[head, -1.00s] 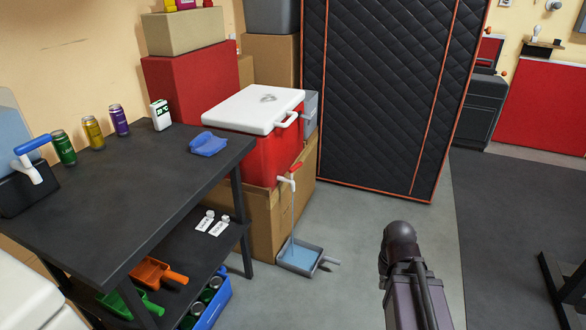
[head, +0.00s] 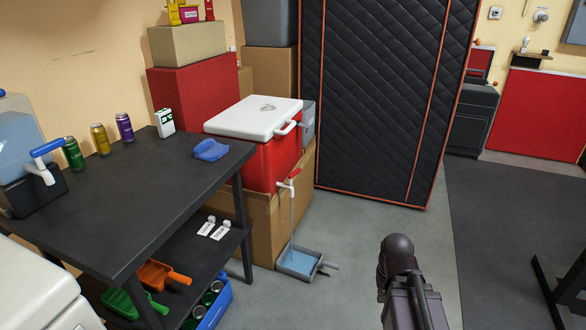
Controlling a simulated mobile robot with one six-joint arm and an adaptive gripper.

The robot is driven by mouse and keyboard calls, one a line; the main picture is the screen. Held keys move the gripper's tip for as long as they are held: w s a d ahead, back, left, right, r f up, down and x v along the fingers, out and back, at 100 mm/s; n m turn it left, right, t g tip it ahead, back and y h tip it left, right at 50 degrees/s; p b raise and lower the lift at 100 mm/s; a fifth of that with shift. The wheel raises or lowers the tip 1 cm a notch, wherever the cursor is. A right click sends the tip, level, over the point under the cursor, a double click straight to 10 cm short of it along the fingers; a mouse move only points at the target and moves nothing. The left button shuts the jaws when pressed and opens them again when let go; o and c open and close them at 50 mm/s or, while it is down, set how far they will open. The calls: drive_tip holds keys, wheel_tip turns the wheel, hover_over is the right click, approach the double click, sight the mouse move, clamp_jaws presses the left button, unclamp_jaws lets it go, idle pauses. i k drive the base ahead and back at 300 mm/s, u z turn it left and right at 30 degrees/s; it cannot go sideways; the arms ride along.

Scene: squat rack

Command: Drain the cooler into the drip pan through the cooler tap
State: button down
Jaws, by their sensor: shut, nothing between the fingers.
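The red cooler (head: 271,165) with a white lid (head: 254,117) sits on a cardboard box beside the black table. A thin pale stream (head: 292,220) runs from the tap down to the grey drip pan (head: 313,271) on the floor. Blue water (head: 298,262) lies in the pan, which has a handle pointing right. The lid hides the cooler's water level. A dark part of my arm shows at the lower right; my gripper is not in view.
The black table (head: 120,190) on the left holds several cans, a blue cloth-like item (head: 210,150) and a water dispenser (head: 25,150). Scoops and a blue crate (head: 215,305) are below. A quilted black panel (head: 375,100) stands behind. Grey floor right of the pan is clear.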

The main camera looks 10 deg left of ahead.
sight(298, 170)
drive_tip(key=i, duration=1.25)
drive_tip(key=z, duration=0.3)
